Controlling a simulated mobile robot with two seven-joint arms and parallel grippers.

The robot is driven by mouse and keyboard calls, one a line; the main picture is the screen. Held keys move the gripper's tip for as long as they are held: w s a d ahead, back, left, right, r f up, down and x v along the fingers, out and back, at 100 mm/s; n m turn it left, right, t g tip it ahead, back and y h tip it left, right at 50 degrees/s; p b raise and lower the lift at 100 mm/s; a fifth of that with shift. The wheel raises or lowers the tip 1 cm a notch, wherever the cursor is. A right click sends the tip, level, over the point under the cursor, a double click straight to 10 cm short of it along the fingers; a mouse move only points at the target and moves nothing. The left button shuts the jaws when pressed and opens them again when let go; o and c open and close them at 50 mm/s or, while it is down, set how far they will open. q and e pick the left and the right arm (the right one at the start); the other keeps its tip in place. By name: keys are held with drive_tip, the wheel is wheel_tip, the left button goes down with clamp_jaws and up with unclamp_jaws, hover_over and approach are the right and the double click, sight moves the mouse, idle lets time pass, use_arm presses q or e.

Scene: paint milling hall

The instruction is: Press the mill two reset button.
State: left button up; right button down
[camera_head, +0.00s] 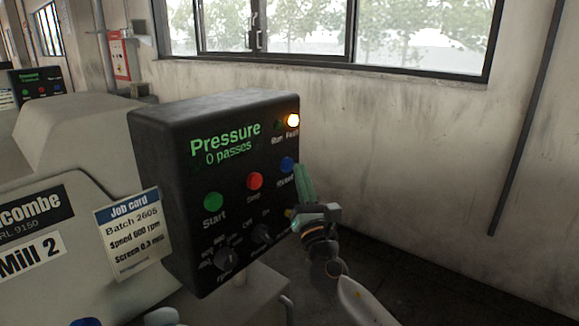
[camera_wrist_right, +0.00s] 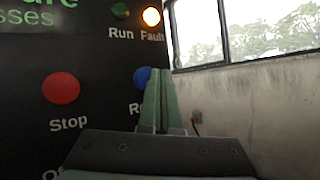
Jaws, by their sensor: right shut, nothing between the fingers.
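In the right wrist view the blue button (camera_wrist_right: 142,76) is partly hidden behind my fingers. My right gripper (camera_head: 299,168) is shut and empty, its green fingertips close to the button's right side in the head view. I cannot tell whether they touch it. My left gripper is not in view.
A red Stop button (camera_head: 255,181) and a green Start button (camera_head: 213,201) sit left of the reset button. Knobs (camera_head: 226,259) are below them. A job card (camera_head: 128,235) hangs left of the box. A wall with a window (camera_head: 420,35) is behind.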

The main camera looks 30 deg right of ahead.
drive_tip(key=shift+w+a, duration=0.1)
drive_tip(key=shift+w, duration=0.15)
drive_tip(key=shift+w+a, duration=0.2)
drive_tip(key=shift+w, duration=0.2)
idle(0.7)
idle(0.3)
drive_tip(key=shift+s+d, duration=0.35)
drive_tip(key=shift+s, duration=0.45)
drive_tip(key=shift+s+d+p, duration=0.15)
drive_tip(key=shift+s+d, duration=0.15)
drive_tip(key=shift+s, duration=0.5)
drive_tip(key=shift+s+d+p, duration=0.2)
drive_tip(key=shift+s+d, duration=0.15)
drive_tip(key=shift+s, duration=0.4)
drive_tip(key=shift+s+d+p, duration=0.15)
drive_tip(key=shift+s+d, duration=0.15)
drive_tip(key=shift+s, duration=0.5)
